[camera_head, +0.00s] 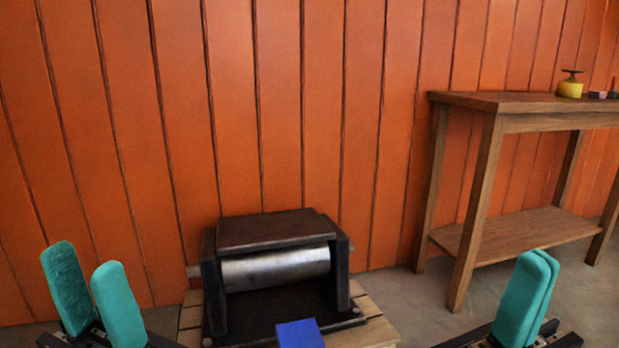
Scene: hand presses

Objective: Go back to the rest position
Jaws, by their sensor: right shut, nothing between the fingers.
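My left gripper (94,300) is at the lower left, with its two teal fingers apart and nothing between them. My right gripper (527,300) is at the lower right, with its two teal fingers together and nothing between them. Both grippers point upward in the picture and are clear of the press. The press (272,232) is a dark block with a shiny metal roller (275,268) across its front. A blue block (299,334) shows at the bottom edge in front of the press, partly cut off.
The press stands on a slatted wooden stand (372,330). A wooden table (480,102) with a lower shelf stands at the right, bearing a yellow object (570,89) and small items. An orange plank wall (230,110) closes the back.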

